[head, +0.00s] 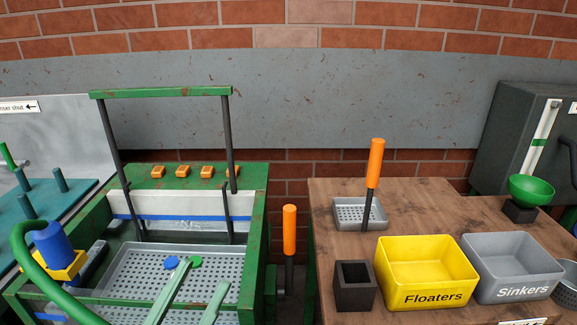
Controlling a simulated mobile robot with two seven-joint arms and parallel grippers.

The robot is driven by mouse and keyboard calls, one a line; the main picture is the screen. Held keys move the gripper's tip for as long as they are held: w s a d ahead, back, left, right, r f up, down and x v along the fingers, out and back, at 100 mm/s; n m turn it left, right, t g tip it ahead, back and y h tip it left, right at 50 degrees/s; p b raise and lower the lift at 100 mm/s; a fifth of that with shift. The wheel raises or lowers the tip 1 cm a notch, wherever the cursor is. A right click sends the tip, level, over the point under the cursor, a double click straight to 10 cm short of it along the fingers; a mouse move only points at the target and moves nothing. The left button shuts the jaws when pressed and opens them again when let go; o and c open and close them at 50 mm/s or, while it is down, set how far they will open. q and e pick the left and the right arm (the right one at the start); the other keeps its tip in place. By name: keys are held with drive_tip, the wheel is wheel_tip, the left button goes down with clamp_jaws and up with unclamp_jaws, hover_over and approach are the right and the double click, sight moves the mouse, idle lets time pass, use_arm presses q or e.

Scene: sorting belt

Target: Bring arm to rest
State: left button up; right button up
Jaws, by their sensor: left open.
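My left gripper (205,277) comes up from the bottom edge, over the perforated grey tray (125,262) in the green machine. Its two pale green fingers are spread apart, with nothing seen between them. The tip of the left finger appears close to a blue disc (171,262) and a green disc (195,262); I cannot tell whether it touches them. Most of my left arm is outside the frame. My right gripper is not in view.
A green frame (160,92) on dark posts rises over the machine. An orange-handled lever (289,216) stands right of it. The wooden table (330,222) holds a yellow Floaters bin (430,297), a grey Sinkers bin (522,294), and a small perforated tray (347,225) with an orange-handled tool (376,163).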

use_arm(q)
drive_tip(key=w+f+n+g+y, duration=0.2)
drive_tip(key=f+n+g+y, duration=0.15)
drive_tip(key=f, duration=0.85)
drive_tip(key=w+f+n+g+y, duration=0.3)
drive_tip(key=f+y, duration=0.1)
drive_tip(key=f, duration=0.8)
drive_tip(key=s+f+n+g+y, duration=0.1)
drive_tip(key=s+f+g, duration=0.25)
drive_tip(key=f, duration=0.55)
drive_tip(key=s+f+g+y, duration=0.1)
drive_tip(key=s+f+g, duration=0.2)
drive_tip(key=s+f, duration=0.35)
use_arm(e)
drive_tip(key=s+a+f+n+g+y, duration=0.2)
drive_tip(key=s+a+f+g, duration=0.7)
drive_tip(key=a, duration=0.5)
use_arm(q)
drive_tip(key=a+r+p, duration=0.4)
drive_tip(key=r+p, duration=0.3)
drive_tip(key=p, duration=0.5)
drive_tip(key=shift+w+r+n, duration=0.25)
drive_tip(key=shift+r+n, duration=0.05)
drive_tip(key=shift+n, duration=0.15)
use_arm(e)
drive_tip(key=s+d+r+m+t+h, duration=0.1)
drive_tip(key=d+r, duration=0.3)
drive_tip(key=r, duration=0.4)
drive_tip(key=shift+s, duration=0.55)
